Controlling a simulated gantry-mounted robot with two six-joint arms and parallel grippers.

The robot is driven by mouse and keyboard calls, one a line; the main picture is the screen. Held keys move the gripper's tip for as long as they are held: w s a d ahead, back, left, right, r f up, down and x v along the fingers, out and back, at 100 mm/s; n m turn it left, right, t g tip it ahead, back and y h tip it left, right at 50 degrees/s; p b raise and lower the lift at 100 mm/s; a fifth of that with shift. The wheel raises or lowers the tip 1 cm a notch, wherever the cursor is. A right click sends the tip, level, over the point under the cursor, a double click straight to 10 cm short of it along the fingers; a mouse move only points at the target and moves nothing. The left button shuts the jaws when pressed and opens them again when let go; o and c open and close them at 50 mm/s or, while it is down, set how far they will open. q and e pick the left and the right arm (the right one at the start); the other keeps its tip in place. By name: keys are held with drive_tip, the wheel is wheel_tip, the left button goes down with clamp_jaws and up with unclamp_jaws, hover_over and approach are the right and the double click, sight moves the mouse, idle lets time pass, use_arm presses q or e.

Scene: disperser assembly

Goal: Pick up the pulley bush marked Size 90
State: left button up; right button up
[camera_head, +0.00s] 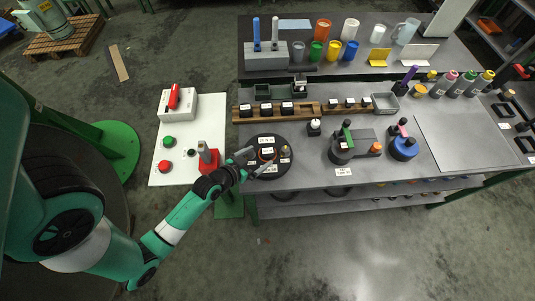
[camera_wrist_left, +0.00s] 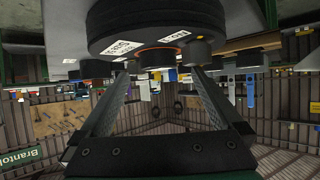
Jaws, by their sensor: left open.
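My left gripper (camera_head: 252,163) is open at the near edge of a round black turntable-like plate (camera_head: 283,168). In the left wrist view the open jaws (camera_wrist_left: 160,85) have nothing between their tips, and the plate (camera_wrist_left: 150,14) fills the top of the view. The plate carries an orange-rimmed part (camera_wrist_left: 158,50), small dark cylinders (camera_wrist_left: 195,52) and white labels. Several black labelled parts sit in a wooden rack (camera_head: 312,108) behind the plate. The label writing is too small or turned to read, so I cannot tell which part is marked Size 90.
A white board (camera_head: 155,150) with red and green buttons lies left of the plate. A small dark white-topped piece (camera_head: 314,127), a grey-and-green device (camera_head: 342,148) and a blue-based device (camera_head: 404,148) stand to the right. Cups and bottles line the back. A bare panel (camera_head: 465,140) is at far right.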

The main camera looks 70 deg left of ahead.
sight(267, 152)
use_arm(q)
drive_tip(key=b+x, duration=0.1)
drive_tip(key=x, duration=0.3)
drive_tip(key=shift+w+a, duration=0.1)
drive_tip(key=shift+w, duration=0.3)
drive_tip(key=shift+c, duration=0.2)
clamp_jaws()
drive_tip(key=shift+r, duration=0.15)
